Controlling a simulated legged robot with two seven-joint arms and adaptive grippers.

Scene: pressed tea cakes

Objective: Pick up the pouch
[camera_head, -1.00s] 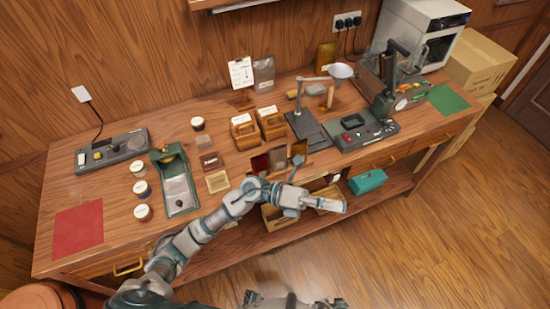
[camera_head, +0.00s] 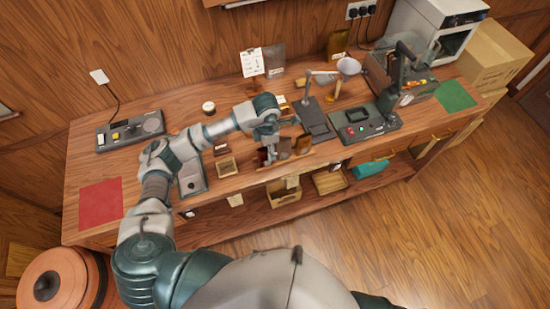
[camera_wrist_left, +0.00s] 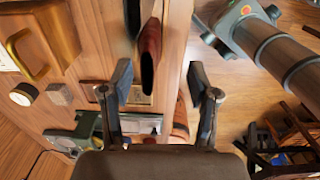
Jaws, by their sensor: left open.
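Several flat pouches stand in a row near the front edge of the table: a dark red pouch (camera_head: 263,155) at the left and a brown pouch (camera_head: 302,145) at the right. My left gripper (camera_wrist_left: 160,76) is open and empty. In the left wrist view, the dark red pouch (camera_wrist_left: 150,48) stands edge-on just beyond the fingertips, nearer the left finger, with a visible gap to the right one. In the head view my wrist is over the row and hides part of it. My right gripper is not in view.
A small wooden-framed tray (camera_head: 228,166) and a green scoop tray (camera_head: 191,180) lie to the left. A lamp (camera_head: 348,67) and a dark device (camera_head: 365,122) stand to the right. A red mat (camera_head: 100,203) lies at the far left. A lower shelf holds wooden crates (camera_head: 285,196).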

